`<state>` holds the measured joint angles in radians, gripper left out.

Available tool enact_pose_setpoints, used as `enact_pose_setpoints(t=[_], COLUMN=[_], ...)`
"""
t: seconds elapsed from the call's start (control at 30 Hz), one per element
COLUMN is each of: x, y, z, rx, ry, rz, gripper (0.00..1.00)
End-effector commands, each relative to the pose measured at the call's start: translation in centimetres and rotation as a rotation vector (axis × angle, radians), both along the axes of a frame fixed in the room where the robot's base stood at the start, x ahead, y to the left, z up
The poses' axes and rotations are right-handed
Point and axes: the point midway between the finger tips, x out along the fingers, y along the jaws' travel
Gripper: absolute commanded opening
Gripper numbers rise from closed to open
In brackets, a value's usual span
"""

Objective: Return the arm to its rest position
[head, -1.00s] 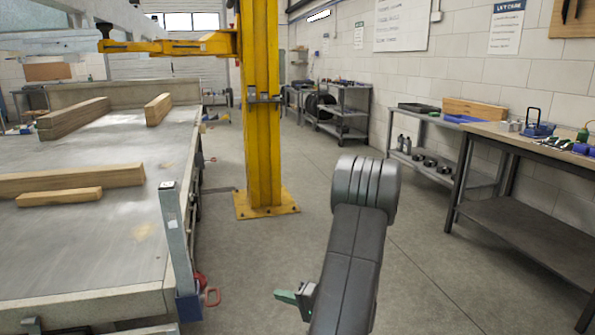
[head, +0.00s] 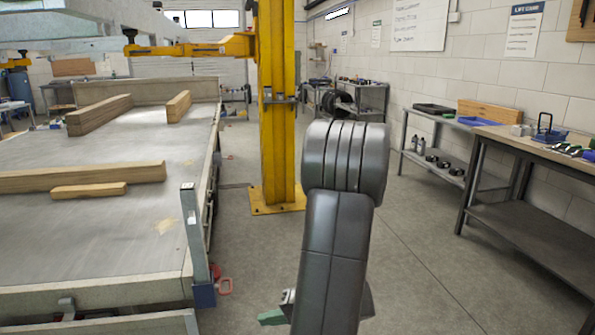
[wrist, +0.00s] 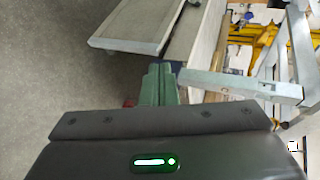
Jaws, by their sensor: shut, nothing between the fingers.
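My arm stands folded in front of me in the head view, with its dark grey rounded elbow raised. My gripper (head: 272,316) shows low in the head view as a green fingertip, partly hidden behind my arm. In the wrist view, the green fingers of my gripper (wrist: 160,84) lie together with nothing between them. It is apart from the trailer bed in the head view.
The trailer bed (head: 120,205) with several timber beams (head: 88,178) is at left, with a metal corner post (head: 194,235). A yellow lift column (head: 277,120) stands behind my arm. A workbench (head: 540,140) and shelves line the right wall. Open floor (head: 425,255) lies between.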

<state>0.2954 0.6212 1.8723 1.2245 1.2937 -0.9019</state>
Motion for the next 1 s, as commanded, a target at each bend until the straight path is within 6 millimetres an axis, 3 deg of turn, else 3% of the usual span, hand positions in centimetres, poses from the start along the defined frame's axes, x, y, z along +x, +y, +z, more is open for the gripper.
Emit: enact_pose_setpoints(t=[0.3, 0.73, 1.0], x=[-1.4, -1.5, -2.5], y=[0.1, 0.2, 1.3], z=[0.8, 0.7, 0.1], rx=[-0.033, -0.044, -0.141], ry=[0.024, 0.026, 0.046], rz=[0.026, 0.034, 0.077], gripper=[0.0, 0.0, 0.0])
